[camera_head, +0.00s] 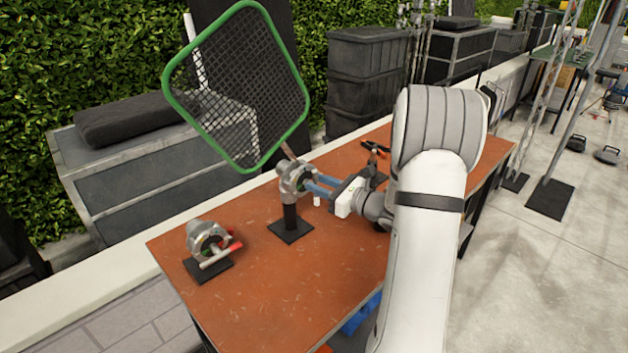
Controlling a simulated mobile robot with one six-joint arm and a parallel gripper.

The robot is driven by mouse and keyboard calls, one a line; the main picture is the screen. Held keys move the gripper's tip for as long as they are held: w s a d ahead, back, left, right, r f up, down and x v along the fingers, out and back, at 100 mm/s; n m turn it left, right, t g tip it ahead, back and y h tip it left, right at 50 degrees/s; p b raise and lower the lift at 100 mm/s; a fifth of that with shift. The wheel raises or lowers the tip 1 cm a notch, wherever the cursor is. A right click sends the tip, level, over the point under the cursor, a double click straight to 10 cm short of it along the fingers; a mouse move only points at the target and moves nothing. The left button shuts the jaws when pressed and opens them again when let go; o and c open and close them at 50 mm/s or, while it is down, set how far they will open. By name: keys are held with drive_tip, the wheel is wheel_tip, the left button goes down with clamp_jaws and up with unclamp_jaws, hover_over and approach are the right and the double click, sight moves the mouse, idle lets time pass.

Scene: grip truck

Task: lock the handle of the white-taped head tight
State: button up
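A metal grip head (293,177) stands on a black post and square base in the middle of the table. It holds the stem of a green-framed mesh panel (238,88), which stands tilted above it. A small white piece (317,201) shows just below my gripper's fingers, beside this head; it may be the white-taped handle, but I cannot tell. My gripper (310,187) reaches in from the right, its blue fingers at the head's right side. Whether they are closed on the handle is hidden.
The orange-brown table (290,295) is clear at the front. A dark tool with red parts (376,149) lies behind my gripper near the back edge. Black crates (368,75) and a grey case (140,160) stand behind the table. A low white wall runs along its back.

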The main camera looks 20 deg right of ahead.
drive_tip(key=shift+w+a, duration=0.4)
drive_tip(key=shift+w, duration=0.2)
clamp_jaws()
drive_tip(key=shift+f, duration=0.1)
